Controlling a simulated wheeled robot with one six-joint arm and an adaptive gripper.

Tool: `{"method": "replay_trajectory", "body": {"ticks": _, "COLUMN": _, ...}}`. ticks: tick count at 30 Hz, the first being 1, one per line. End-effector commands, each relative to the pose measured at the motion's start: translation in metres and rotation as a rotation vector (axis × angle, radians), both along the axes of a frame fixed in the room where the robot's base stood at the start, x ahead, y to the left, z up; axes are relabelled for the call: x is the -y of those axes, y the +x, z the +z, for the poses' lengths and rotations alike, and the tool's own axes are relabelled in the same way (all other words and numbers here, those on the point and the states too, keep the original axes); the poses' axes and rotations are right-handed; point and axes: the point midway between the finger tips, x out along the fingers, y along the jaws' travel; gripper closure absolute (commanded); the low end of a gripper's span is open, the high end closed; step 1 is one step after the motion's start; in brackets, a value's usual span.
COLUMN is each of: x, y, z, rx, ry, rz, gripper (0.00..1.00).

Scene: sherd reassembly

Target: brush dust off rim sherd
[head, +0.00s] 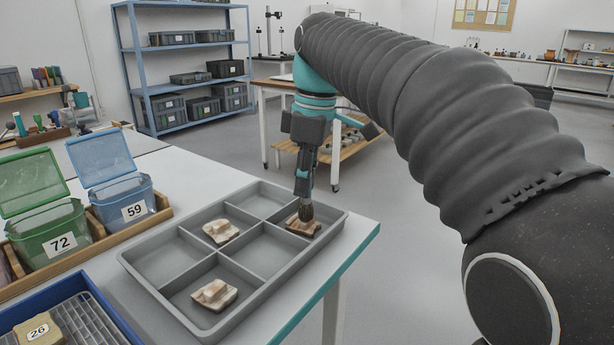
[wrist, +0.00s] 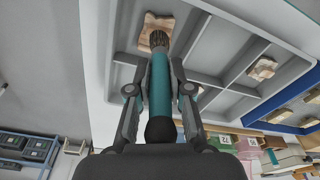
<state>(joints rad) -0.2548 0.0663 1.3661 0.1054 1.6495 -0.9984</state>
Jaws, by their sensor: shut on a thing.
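My gripper (head: 306,170) points down over the grey divided tray (head: 150,277) and is shut on a brush with a teal handle (wrist: 159,98). The dark bristles (head: 306,212) are at a brown and cream sherd (head: 297,227) in the tray's right-hand compartment. In the wrist view the bristles overlap this sherd (wrist: 151,22); whether they press on it I cannot tell. A second pale sherd (head: 222,231) lies in a left-middle compartment and a third (head: 214,294) in the near compartment. Which one is the rim sherd is not marked.
A green bin marked 72 (head: 62,243) and a blue bin marked 59 (head: 134,211) stand open left of the tray. A blue tray (head: 100,305) with a tag 26 is at the near left. The table's teal edge (head: 352,262) lies close on the right.

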Motion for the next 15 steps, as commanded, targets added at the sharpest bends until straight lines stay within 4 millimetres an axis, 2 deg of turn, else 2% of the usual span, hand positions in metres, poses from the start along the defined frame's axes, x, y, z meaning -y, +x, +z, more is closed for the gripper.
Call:
{"method": "replay_trajectory", "body": {"ticks": 5, "x": -0.004, "y": -0.006, "z": 0.000, "rx": 0.000, "ry": 0.000, "rz": 0.001, "gripper": 1.00}}
{"method": "replay_trajectory", "body": {"ticks": 15, "x": 0.006, "y": 0.009, "z": 0.000, "rx": 0.000, "ry": 0.000, "rz": 0.000, "gripper": 1.00}}
